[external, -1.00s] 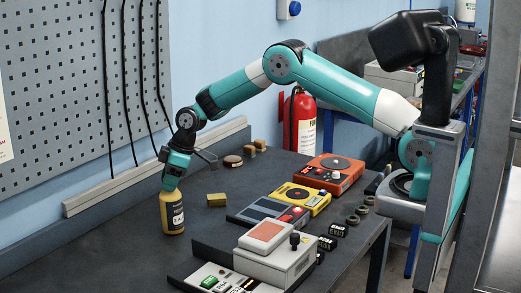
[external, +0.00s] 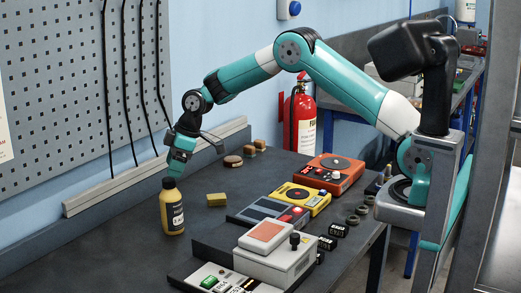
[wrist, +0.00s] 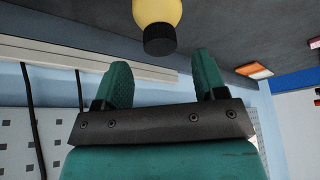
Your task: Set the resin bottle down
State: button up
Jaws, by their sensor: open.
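The resin bottle (external: 172,212) is yellow with a dark label and a black cap. It stands upright on the dark bench at the left. In the wrist view the bottle (wrist: 158,14) shows cap-first, beyond the fingertips and between their lines. My gripper (external: 172,170) is just above the cap in the external view. In the wrist view my gripper (wrist: 163,75) has its two teal fingers spread apart with nothing between them. The lower part of the bottle is cut off in the wrist view.
A yellow block (external: 216,200) lies right of the bottle. Brown round and square pieces (external: 233,161) lie near the wall ledge. An orange device (external: 329,174), a yellow device (external: 299,200) and a grey box (external: 275,262) fill the bench's right side. Bench left of the devices is mostly clear.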

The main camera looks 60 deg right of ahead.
jog(key=s+a+r+b, duration=0.1)
jog(key=s+r, duration=0.9)
jog(key=r, duration=0.2)
jog(key=s+a+m+g, duration=0.1)
jog(key=s, duration=1.6)
jog(key=s+a+r+m+g+y, duration=0.1)
jog(key=s+a+g, duration=0.1)
jog(key=s, duration=1.5)
jog(key=shift+s+a+r, duration=0.3)
jog(key=shift+f+b, duration=0.1)
jog(key=shift+b, duration=0.25)
